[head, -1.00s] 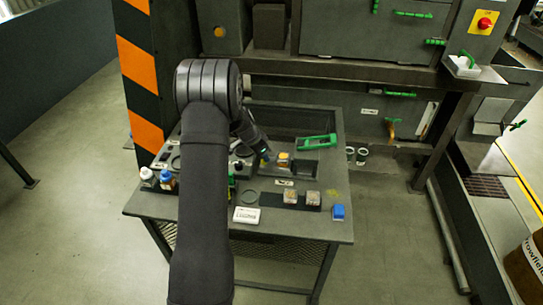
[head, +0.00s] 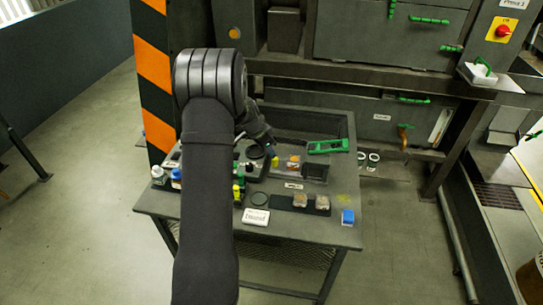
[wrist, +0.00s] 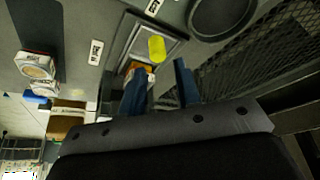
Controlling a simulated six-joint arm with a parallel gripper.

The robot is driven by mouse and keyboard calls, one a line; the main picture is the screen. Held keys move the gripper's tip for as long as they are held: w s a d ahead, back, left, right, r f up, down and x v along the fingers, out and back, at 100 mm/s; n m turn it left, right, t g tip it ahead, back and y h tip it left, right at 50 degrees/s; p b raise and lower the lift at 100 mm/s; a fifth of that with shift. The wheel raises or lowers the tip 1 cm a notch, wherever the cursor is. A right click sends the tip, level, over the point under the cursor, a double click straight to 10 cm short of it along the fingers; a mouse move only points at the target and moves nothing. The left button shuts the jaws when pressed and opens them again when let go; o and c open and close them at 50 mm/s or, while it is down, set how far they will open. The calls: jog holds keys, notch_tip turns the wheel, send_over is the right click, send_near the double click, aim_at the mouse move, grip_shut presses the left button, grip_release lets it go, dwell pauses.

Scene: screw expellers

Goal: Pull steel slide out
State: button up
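A steel-grey framed tray with a clear-looking channel, which I take for the steel slide, lies on the table in the wrist view (wrist: 172,48) and in the head view (head: 284,173). A yellow knob (wrist: 156,48) stands at it, also visible in the head view (head: 275,161). An orange piece (head: 293,159) is beside the knob. My gripper (wrist: 160,70) is open, its two blue fingers apart with nothing clearly between them. The knob shows just beyond the fingertips; I cannot tell whether they touch. My arm hides part of the table.
A green-framed tool (head: 328,146) lies at the table's back right. Small bottles (head: 158,175) stand at the left. The machine is behind.

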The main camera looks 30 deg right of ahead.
aim_at(275, 159)
jog(key=v, duration=1.2)
jog(key=x, duration=1.7)
jog(key=shift+f, duration=0.1)
jog(key=shift+s+d, duration=0.2)
jog(key=shift+o, duration=0.4)
